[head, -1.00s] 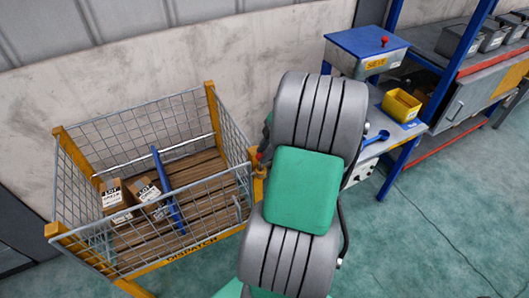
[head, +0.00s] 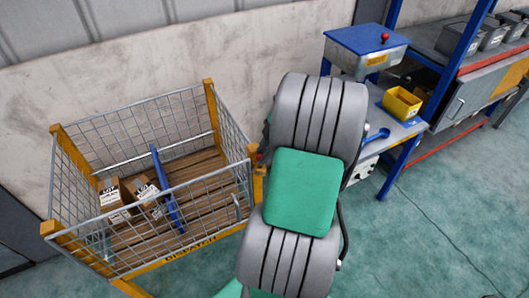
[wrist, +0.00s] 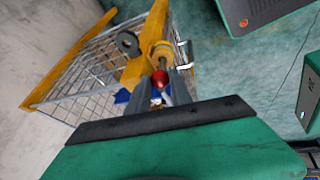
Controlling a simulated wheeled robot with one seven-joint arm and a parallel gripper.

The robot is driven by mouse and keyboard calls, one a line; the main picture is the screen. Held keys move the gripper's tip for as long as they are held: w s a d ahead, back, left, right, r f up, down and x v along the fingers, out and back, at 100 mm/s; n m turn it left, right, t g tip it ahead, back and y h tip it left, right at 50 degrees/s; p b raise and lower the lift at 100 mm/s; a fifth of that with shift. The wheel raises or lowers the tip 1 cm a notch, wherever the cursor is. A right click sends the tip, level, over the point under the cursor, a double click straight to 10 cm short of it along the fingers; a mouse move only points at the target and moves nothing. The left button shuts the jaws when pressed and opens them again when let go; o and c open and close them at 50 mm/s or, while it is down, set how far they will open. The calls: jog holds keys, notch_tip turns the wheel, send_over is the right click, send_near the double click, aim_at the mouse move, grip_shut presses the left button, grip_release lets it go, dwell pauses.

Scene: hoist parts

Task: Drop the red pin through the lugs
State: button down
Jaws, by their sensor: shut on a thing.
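In the wrist view the red pin (wrist: 160,80) shows its rounded red head between the two grey fingers of my gripper (wrist: 160,88), which is shut on it. The pin's shank is hidden. Just beyond the head is a yellow-orange ringed fitting (wrist: 161,52) at the yellow corner post of the wire cage; it looks like the lugs. I cannot tell whether the pin is inside their holes or only in front of them. In the head view my arm hides the gripper; a small red spot (head: 260,156) shows beside the cage corner, too small to identify.
The wire cage (head: 86,240) with yellow posts holds cartons (head: 113,196) and a blue divider (head: 166,188). A grey ring (wrist: 127,43) is beside the fitting. A blue bench with a yellow bin (head: 402,103) stands right of my arm. Open green floor (head: 430,230) lies at right.

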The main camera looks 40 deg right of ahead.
jog(key=shift+f, duration=0.3)
jog(key=shift+a+f+b, duration=0.1)
jog(key=shift+f+b, duration=0.55)
jog(key=shift+b, duration=0.15)
jog(key=shift+w+f+b, duration=0.1)
jog(key=shift+f+b, duration=0.2)
jog(key=shift+b, duration=0.05)
jog(key=shift+f+b, duration=0.5)
jog(key=shift+b, duration=0.05)
